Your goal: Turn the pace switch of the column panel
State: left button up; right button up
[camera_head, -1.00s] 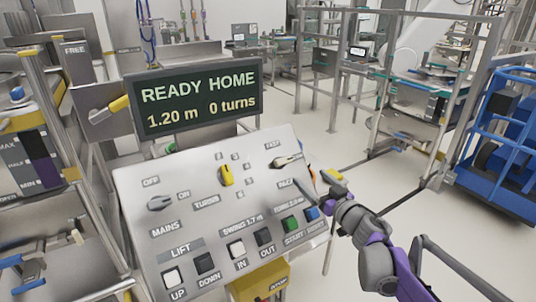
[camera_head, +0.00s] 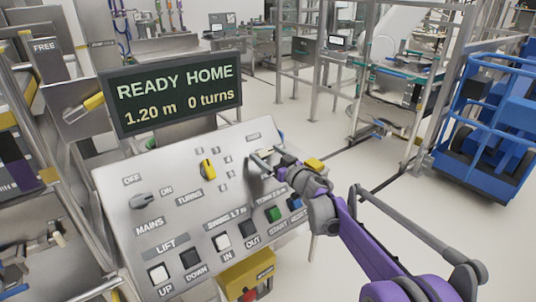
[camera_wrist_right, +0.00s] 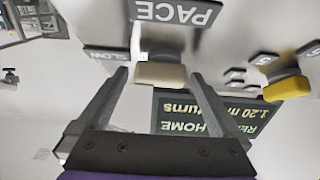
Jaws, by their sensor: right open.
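The sloped column panel (camera_head: 150,233) stands in front of me. Its pace switch is a pale beige knob (camera_wrist_right: 160,73) under the PACE label (camera_wrist_right: 176,11) in the right wrist view. In the head view my right gripper (camera_head: 270,161) is over the upper right of the panel and largely covers this switch. In the wrist view its two open fingers (camera_wrist_right: 160,88) lie on either side of the knob, with gaps visible between knob and fingers. Whether the tips reach the panel face is unclear. My left gripper is not in view.
The yellow turns switch (camera_head: 208,169) and the grey mains switch (camera_head: 142,200) sit left of the pace switch. Several push buttons, including a green one (camera_head: 273,214), line the lower edge. A display (camera_head: 175,95) reads READY HOME, 1.20 m, 0 turns.

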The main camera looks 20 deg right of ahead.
jog(key=c, duration=1.2)
jog(key=shift+c, duration=0.2)
